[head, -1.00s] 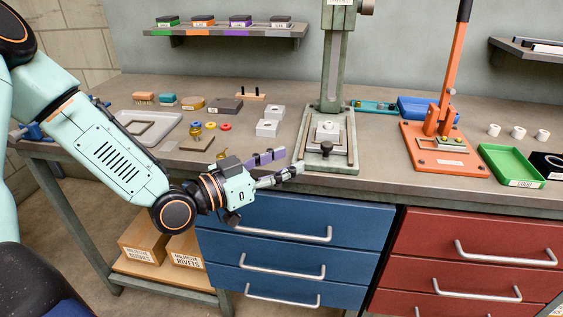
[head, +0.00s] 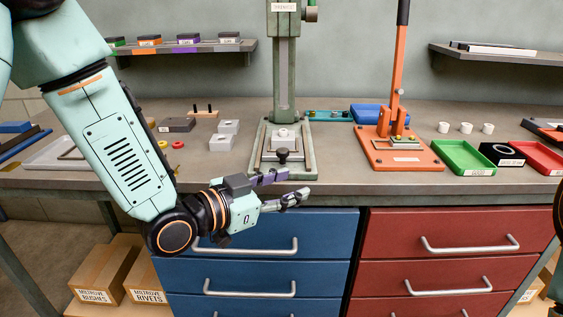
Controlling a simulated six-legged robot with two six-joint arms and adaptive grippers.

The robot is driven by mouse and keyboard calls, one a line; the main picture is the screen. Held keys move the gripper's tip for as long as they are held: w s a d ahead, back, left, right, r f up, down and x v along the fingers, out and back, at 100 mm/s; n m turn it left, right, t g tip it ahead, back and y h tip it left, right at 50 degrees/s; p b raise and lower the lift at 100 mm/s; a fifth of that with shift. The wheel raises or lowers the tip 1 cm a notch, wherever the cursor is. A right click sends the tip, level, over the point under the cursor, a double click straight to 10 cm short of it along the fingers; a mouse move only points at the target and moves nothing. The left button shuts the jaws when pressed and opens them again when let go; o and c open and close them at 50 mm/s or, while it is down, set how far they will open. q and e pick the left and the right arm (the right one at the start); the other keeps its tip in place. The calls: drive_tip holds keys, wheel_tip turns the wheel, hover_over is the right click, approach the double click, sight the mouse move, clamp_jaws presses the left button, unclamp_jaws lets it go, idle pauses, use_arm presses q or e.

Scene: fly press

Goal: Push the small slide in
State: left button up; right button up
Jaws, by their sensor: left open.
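The green fly press (head: 284,70) stands on the bench with its base (head: 306,160) near the front edge. On the base is the small slide (head: 268,155), a flat plate with a dark knob (head: 282,154) at its front. A light block (head: 283,137) sits on it, behind the knob. My left gripper (head: 294,184) is open and empty, its fingers pointing right, in front of the bench edge and just below the knob in the picture. It appears apart from the slide. My right gripper is out of view.
An orange lever press (head: 401,160) stands to the right, with a green tray (head: 463,157) beyond it. Light blocks (head: 221,142) lie left of the fly press. Blue drawers (head: 330,245) and red drawers (head: 460,225) with protruding handles are below the bench.

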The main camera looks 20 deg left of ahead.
sight(280, 154)
use_arm(q)
drive_tip(key=shift+w+a+r+n+t+y+b, duration=0.35)
drive_tip(key=shift+w+a+n+t+y+b, duration=0.3)
drive_tip(key=shift+w+n+y, duration=0.7)
drive_tip(key=shift+w+a+r+n+t+y+b, duration=0.35)
drive_tip(key=shift+w+n+t+y, duration=0.6)
drive_tip(key=shift+w, duration=0.7)
drive_tip(key=shift+w+a+r+n+t+y+b, duration=0.3)
drive_tip(key=shift+w+a+n+t+y+b, duration=0.25)
drive_tip(key=shift+w+n+y, duration=0.8)
drive_tip(key=shift+w, duration=0.1)
drive_tip(key=shift+a, duration=0.1)
clamp_jaws()
